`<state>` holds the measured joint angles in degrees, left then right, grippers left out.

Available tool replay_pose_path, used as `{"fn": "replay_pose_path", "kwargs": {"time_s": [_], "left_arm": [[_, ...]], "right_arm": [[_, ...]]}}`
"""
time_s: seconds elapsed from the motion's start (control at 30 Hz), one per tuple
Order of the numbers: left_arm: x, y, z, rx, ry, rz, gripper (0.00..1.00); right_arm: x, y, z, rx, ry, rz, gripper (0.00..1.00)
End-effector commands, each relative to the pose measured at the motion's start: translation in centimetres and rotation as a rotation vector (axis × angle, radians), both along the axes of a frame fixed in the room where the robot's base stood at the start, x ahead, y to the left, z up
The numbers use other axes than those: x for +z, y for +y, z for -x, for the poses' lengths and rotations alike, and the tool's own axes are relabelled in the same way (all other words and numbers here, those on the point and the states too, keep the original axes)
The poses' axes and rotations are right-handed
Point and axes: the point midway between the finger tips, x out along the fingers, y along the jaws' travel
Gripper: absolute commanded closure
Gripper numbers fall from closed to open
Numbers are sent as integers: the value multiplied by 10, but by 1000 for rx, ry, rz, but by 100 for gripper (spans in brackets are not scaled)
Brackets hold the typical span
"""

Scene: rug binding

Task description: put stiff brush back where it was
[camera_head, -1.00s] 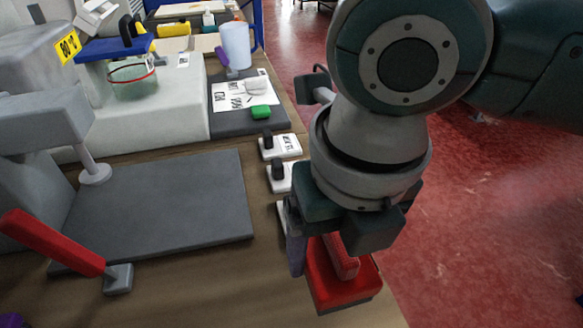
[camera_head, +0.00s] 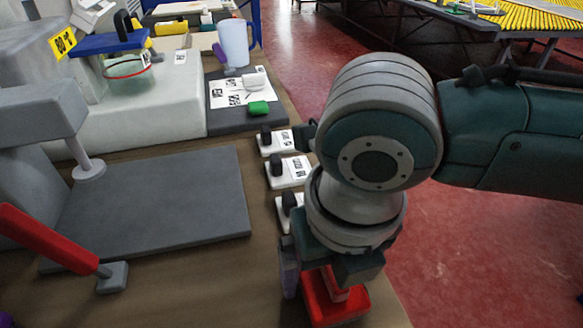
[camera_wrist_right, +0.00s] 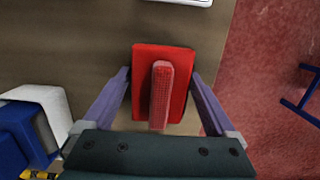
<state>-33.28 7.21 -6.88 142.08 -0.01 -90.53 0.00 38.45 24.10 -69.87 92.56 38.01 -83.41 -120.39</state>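The stiff brush appears to be the red block with a raised red handle (camera_wrist_right: 143,88); it also shows at the bottom of the head view (camera_head: 322,306). In the head view the right gripper (camera_head: 318,277) hangs over the table's right front edge area. Whether the brush touches the table is hidden. My left gripper is not in view.
The brown wooden table (camera_head: 230,285) has a grey mat (camera_head: 165,205). White plates with black knobs (camera_head: 290,172) line its right side. A red-handled lever (camera_head: 45,240) stands at left. Red floor (camera_head: 470,250) is beyond the right edge.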

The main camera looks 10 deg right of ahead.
Motion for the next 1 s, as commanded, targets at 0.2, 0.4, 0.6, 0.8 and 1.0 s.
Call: {"fn": "replay_pose_path", "kwargs": {"time_s": [0.2,0.4,0.6,0.8,1.0], "left_arm": [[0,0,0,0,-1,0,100],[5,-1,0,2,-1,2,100],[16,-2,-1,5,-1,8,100],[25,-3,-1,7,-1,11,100],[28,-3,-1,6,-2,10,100]], "right_arm": [[0,0,0,0,0,0,0],[11,0,0,0,-1,-2,0],[52,1,4,2,-4,-4,0],[95,0,10,2,-3,-2,0],[119,0,14,-1,0,-2,0]]}}
